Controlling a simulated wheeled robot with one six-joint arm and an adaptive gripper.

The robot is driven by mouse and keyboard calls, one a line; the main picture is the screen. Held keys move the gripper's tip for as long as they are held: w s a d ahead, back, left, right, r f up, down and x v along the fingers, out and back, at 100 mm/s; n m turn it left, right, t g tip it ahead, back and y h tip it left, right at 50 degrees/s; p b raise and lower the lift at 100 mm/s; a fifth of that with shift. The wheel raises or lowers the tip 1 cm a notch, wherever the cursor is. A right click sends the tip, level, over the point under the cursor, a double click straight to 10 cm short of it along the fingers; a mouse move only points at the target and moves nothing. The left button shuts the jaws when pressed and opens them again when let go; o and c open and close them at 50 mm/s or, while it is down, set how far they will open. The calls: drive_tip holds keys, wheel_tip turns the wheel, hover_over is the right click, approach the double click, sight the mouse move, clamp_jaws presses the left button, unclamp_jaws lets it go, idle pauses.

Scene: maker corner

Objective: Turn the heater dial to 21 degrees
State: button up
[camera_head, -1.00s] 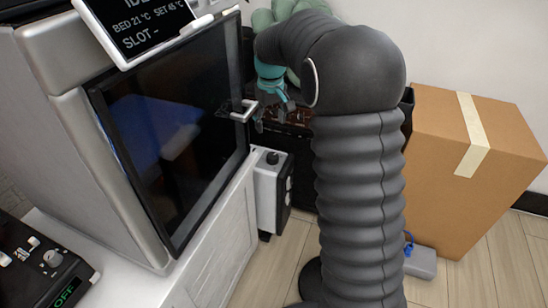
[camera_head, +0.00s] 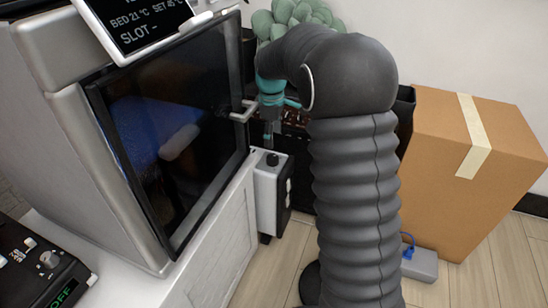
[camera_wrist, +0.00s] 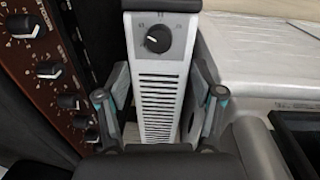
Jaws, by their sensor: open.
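The heater (camera_head: 266,200) is a narrow white unit with dark sides, standing on the floor beside the white cabinet. Its black round dial (camera_head: 271,159) is on top. In the wrist view the dial (camera_wrist: 158,39) sits above the slotted grille of the heater (camera_wrist: 158,72), with small marks around it too blurred to read. A pale pointer mark shows on the dial; its exact setting cannot be told. My gripper (camera_wrist: 159,98) is open and empty, its fingers spread to the left and right of the grille in that view. In the head view my gripper (camera_head: 270,128) is above the dial, partly hidden.
A 3D printer (camera_head: 55,110) with a glass door and protruding handle (camera_head: 243,111) stands close left of my gripper. A cardboard box (camera_head: 465,170) stands right. A dark panel with several knobs (camera_wrist: 48,69) lies left of the heater in the wrist view. A plant (camera_head: 290,18) is behind.

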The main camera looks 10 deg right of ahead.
sight(274, 158)
drive_tip(key=f, duration=0.3)
drive_tip(key=f+b, duration=0.1)
drive_tip(key=f, duration=0.5)
drive_tip(key=shift+w+d, duration=0.15)
drive_tip(key=shift+w, duration=0.1)
drive_tip(key=c, duration=1.1)
drive_tip(key=shift+c, duration=0.2)
